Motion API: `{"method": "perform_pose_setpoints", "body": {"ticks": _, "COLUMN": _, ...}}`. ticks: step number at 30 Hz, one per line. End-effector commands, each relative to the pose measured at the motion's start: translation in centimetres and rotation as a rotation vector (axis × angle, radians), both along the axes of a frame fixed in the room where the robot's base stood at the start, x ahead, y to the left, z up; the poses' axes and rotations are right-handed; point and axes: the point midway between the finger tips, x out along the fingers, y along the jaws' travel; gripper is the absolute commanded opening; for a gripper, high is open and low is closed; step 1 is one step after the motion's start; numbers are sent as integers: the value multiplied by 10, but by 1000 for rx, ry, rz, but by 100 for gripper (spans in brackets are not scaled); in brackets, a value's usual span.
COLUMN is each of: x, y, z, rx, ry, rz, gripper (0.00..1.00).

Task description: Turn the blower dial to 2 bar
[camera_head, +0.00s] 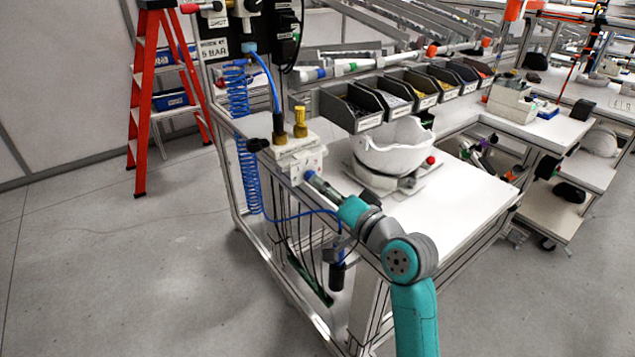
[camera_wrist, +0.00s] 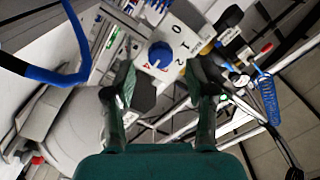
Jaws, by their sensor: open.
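The mark appears to point to the lower left in the wrist view; the exact setting is hard to read. My gripper (camera_wrist: 163,78) is open, its two dark fingers on either side of the dial and apart from each other. I cannot tell whether the fingers touch it. In the head view my gripper (camera_head: 318,184) reaches the front of the white blower box (camera_head: 299,152), largely covering the dial.
A white helmet shell (camera_head: 393,150) sits on a fixture on the white table (camera_head: 470,200), right of the box. Dark parts bins (camera_head: 365,105) stand behind it. Brass fittings (camera_head: 300,122) rise from the box. A coiled blue hose (camera_head: 240,125) hangs left; a blue hose (camera_wrist: 62,74) crosses the wrist view.

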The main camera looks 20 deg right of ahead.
Motion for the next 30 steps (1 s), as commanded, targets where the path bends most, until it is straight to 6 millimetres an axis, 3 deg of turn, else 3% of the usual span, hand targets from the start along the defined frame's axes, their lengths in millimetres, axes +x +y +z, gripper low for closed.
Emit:
{"method": "perform_pose_setpoints", "body": {"ticks": 7, "x": 26, "y": 8, "z": 0, "rx": 0, "ry": 0, "rz": 0, "gripper": 55}}
{"method": "perform_pose_setpoints", "body": {"ticks": 18, "x": 30, "y": 10, "z": 0, "rx": 0, "ry": 1, "rz": -1, "gripper": 55}}
{"method": "perform_pose_setpoints", "body": {"ticks": 20, "x": 30, "y": 10, "z": 0, "rx": 0, "ry": 1, "rz": -1, "gripper": 43}}
{"method": "perform_pose_setpoints", "body": {"ticks": 25, "x": 30, "y": 10, "z": 0, "rx": 0, "ry": 1, "rz": -1, "gripper": 0}}
{"method": "perform_pose_setpoints", "body": {"ticks": 30, "x": 30, "y": 10, "z": 0, "rx": -2, "ry": 0, "rz": -1, "gripper": 0}}
